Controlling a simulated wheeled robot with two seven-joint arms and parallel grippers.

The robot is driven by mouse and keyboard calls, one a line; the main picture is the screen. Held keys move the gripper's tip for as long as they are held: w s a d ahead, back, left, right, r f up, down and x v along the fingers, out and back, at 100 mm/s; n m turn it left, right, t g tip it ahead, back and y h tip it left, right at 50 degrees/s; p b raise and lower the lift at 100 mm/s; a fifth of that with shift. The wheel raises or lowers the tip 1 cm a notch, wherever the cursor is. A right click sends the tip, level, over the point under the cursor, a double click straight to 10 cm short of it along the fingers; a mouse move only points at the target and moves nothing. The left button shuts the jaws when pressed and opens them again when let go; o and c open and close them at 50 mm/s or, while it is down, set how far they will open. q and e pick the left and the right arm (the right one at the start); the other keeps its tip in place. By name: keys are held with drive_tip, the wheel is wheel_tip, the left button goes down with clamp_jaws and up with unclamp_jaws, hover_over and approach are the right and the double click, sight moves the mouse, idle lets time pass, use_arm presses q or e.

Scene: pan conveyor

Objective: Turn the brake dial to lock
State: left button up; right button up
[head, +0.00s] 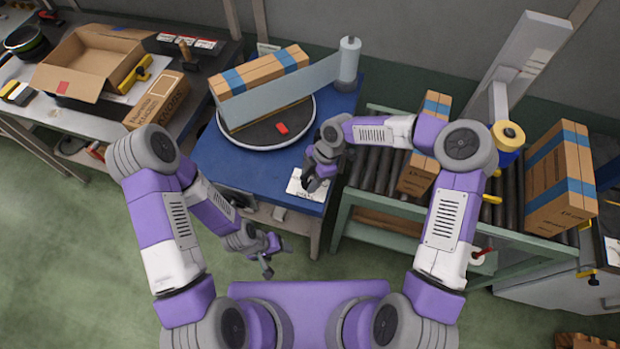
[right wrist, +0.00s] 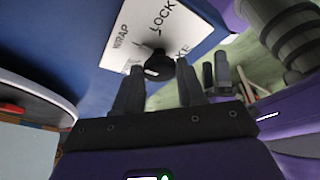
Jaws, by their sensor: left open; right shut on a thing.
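The brake dial (right wrist: 158,64) is a small black knob with a white mark, on a white label plate (right wrist: 120,24) printed WRAP and LOCK. In the right wrist view it sits between the fingertips of my right gripper (right wrist: 160,72), which is shut on it. I cannot tell which word the dial points to. In the head view my right gripper (head: 314,178) is over the plate (head: 296,188) at the blue table's front corner and hides the dial. My left gripper (head: 268,258) is open and empty, low in front of the table.
The blue table (head: 222,160) carries a round turntable (head: 262,138) with a taped carton (head: 262,72) and a grey film roll (head: 348,62). A small red object (head: 281,128) lies on the turntable. A roller conveyor (head: 372,168) with cartons stands right of the table.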

drive_tip(key=m+t+b, duration=0.1)
drive_tip(key=m, duration=0.2)
drive_tip(key=shift+s+b, duration=0.1)
drive_tip(key=shift+b, duration=0.25)
drive_tip(key=m+t+b, duration=0.1)
drive_tip(key=m+b, duration=0.1)
drive_tip(key=shift+s+f+m, duration=0.1)
drive_tip(key=shift+m, duration=0.3)
drive_tip(key=m+t+b, duration=0.1)
drive_tip(key=m+b, duration=0.3)
drive_tip(key=shift+s+t, duration=0.15)
drive_tip(key=shift+t, duration=0.25)
drive_tip(key=shift+m+b, duration=1)
drive_tip(key=shift+b, duration=0.1)
drive_tip(key=o, duration=1)
drive_tip(key=shift+o, duration=0.2)
drive_tip(key=shift+t, duration=0.3)
